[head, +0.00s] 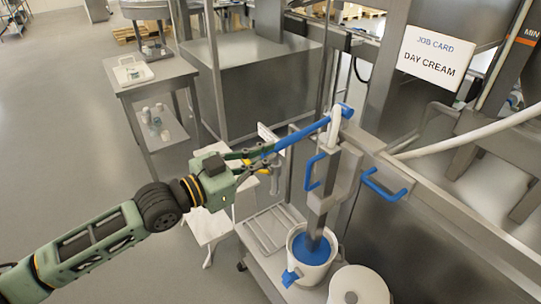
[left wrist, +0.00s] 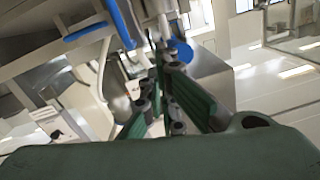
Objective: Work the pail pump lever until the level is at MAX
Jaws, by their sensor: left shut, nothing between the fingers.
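The blue pump lever (head: 305,133) slopes down left from its pivot above the pail pump. The pump column (head: 325,195) stands in a white pail (head: 296,246) with a blue rim or contents. My left gripper (head: 268,158) is at the lever's lower left end; its fingers are shut with nothing between them. Whether they touch the lever is unclear. The left wrist view shows its green fingers (left wrist: 168,105) close together and blue parts beyond. A gauge strip marked MIN (head: 530,35) is cut off at the top right; no level or MAX mark shows. My right gripper is out of view.
A white round lid or container (head: 358,286) is beside the pail. Blue handles (head: 384,185) and a steel frame stand close right of the lever. A job card (head: 435,57) reads DAY CREAM. A steel side table (head: 160,75) stands at the left; the floor there is clear.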

